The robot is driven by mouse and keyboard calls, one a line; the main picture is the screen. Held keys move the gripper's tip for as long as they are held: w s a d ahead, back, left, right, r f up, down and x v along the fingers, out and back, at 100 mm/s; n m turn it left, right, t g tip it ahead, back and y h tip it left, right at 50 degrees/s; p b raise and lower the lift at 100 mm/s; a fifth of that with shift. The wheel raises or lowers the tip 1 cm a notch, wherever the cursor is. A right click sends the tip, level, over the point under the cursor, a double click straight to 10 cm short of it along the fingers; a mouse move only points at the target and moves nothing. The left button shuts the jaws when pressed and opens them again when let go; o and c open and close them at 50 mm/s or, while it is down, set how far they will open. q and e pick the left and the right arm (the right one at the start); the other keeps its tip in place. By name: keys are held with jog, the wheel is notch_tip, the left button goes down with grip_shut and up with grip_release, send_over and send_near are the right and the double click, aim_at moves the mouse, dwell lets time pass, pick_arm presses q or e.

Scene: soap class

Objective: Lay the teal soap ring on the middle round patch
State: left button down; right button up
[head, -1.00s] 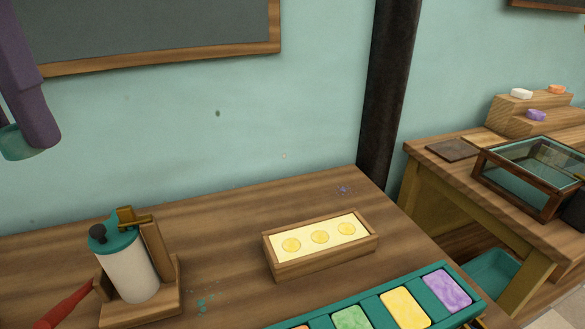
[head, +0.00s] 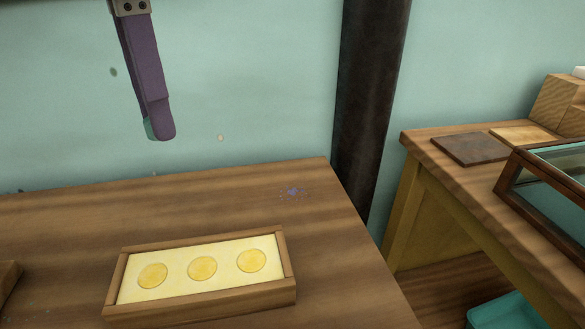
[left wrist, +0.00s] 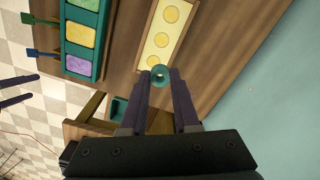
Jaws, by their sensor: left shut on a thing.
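My left gripper (left wrist: 160,84) is shut on the teal soap ring (left wrist: 160,72), which sits between the purple fingertips in the left wrist view. In the head view the left gripper (head: 157,132) hangs in the air above and behind the tray, and only a sliver of the teal ring (head: 149,129) shows beside the fingertip. The shallow wooden tray (head: 205,308) has a pale yellow bed with three round patches in a row. The middle round patch (head: 202,268) is bare, as are the left patch (head: 152,276) and right patch (head: 251,261).
A teal holder (left wrist: 78,49) with coloured soap blocks lies near the tray. A side table (head: 420,150) with a glass-topped case (head: 550,175) stands to the right, past a dark post (head: 365,100).

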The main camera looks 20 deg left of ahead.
pick_arm(q)
jog(key=b, duration=0.3)
send_over(203, 268)
notch_tip(203, 268, down, 16)
jog(key=shift+r, duration=0.25)
pick_arm(e)
notch_tip(203, 268, down, 3)
jog(key=shift+s+f, duration=0.1)
pick_arm(q)
notch_tip(203, 268, down, 4)
jog(key=shift+f+b, duration=0.15)
jog(key=shift+b, duration=0.3)
pick_arm(e)
jog(key=shift+f, duration=0.55)
pick_arm(q)
jog(key=shift+f, duration=0.2)
jog(key=c, duration=0.7)
grip_release()
jog(key=shift+o, duration=0.2)
